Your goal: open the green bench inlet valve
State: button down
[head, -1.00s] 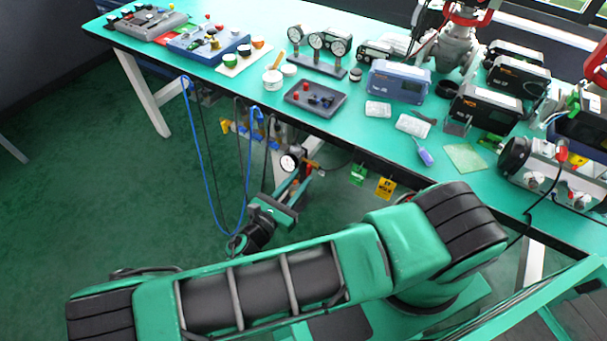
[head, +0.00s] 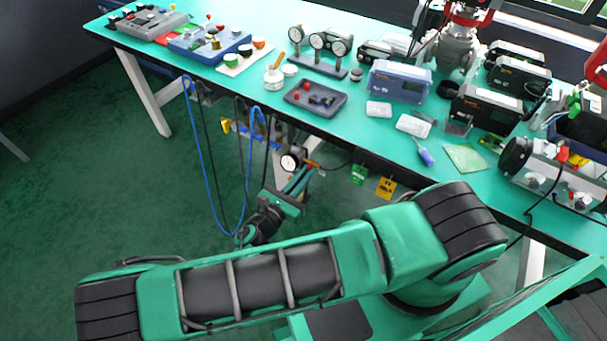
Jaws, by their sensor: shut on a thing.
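My gripper (head: 303,174) is below the front edge of the bench, pointing up and away, just right of a round white pressure gauge (head: 290,161). It is shut on a small part of the valve pipework there, seemingly the valve handle (head: 313,164), of which a little orange-red shows at the fingertips. The valve's body is mostly hidden by the gripper and the bench's shadow, and I cannot tell the handle's angle. A green tag (head: 358,175) hangs to the right of the gripper, with a yellow tag (head: 386,187) beside it.
Blue and black hoses (head: 212,190) hang in loops left of my wrist. The teal bench (head: 240,87) carries gauges, a grey tray (head: 316,98) and several instruments above the gripper. A bench leg (head: 145,95) stands at the left. The green floor (head: 80,220) is clear at the left.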

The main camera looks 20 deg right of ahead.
jog(key=shift+w+a+m, duration=0.1)
jog(key=shift+a+m, duration=0.05)
jog(key=shift+m, duration=0.15)
jog(key=shift+f+m, duration=0.15)
jog(key=shift+m, duration=4.15)
jog(key=shift+f+m, duration=0.1)
jog(key=shift+m, duration=4.2)
jog(key=shift+s, duration=0.2)
jog(key=c, duration=1.9)
grip_release()
jog(key=shift+o, duration=0.2)
